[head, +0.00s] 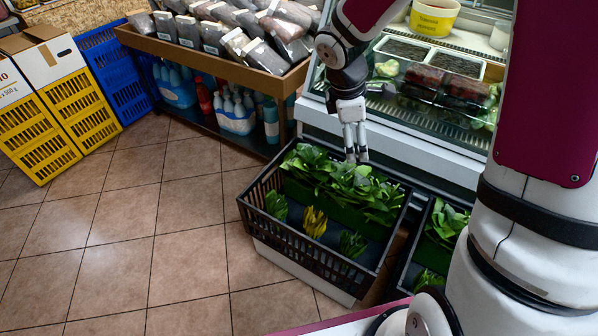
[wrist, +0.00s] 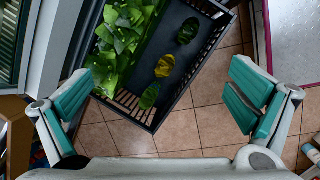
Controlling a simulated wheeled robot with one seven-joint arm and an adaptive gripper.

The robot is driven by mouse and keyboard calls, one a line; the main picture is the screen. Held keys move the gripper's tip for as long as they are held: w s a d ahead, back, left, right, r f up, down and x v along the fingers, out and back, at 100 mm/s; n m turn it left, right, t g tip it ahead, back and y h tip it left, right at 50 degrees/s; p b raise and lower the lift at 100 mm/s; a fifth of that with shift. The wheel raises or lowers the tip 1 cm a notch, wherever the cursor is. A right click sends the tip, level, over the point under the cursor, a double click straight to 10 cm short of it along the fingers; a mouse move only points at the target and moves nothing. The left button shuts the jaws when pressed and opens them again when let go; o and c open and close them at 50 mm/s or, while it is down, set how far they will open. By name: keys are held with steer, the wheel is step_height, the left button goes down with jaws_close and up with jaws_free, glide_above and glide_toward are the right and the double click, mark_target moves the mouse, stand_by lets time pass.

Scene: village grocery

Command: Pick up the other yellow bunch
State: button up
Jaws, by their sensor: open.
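One yellow bunch (head: 314,222) with some green lies in the front part of the black crate (head: 300,252), between two dark green bunches, one on its left (head: 276,205) and one on its right (head: 352,244). The wrist view also shows the yellow bunch (wrist: 165,65), near the middle of the picture between the fingers. I see no second yellow bunch. My gripper (head: 356,156) points down above the leafy greens at the back of the crate, behind and to the right of the yellow bunch. It is open and empty, apart from the bunches.
Large leafy greens (head: 345,182) fill the crate's back part. A second crate (head: 407,270) with greens stands to the right. The glass display case (head: 420,95) rises behind. A wooden shelf (head: 215,58) with bags is at the back left. The tiled floor (head: 150,225) at left is clear.

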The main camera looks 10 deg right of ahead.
steer(key=w+a+f+n+y+b, duration=0.1)
steer(key=w+f+n+b, duration=0.15)
steer(key=f, duration=0.75)
steer(key=w+a+f+n+b, duration=0.1)
steer(key=w+f+n+b, duration=0.15)
steer(key=f, duration=0.75)
steer(key=n+g+y+b, duration=0.1)
steer(key=n+y+b, duration=0.1)
steer(key=n+b, duration=0.1)
glide_above(315, 212)
step_height(315, 212, down, 13)
steer(key=shift+r, duration=0.1)
steer(key=shift+n, duration=0.3)
step_height(315, 212, down, 8)
steer(key=shift+b, duration=1.25)
steer(key=shift+s+f+b, duration=0.1)
steer(key=shift+f+b, duration=1.25)
steer(key=shift+f, duration=1.8)
steer(key=shift+c, duration=0.6)
steer(key=shift+s+d, duration=0.1)
steer(key=c, duration=1.7)
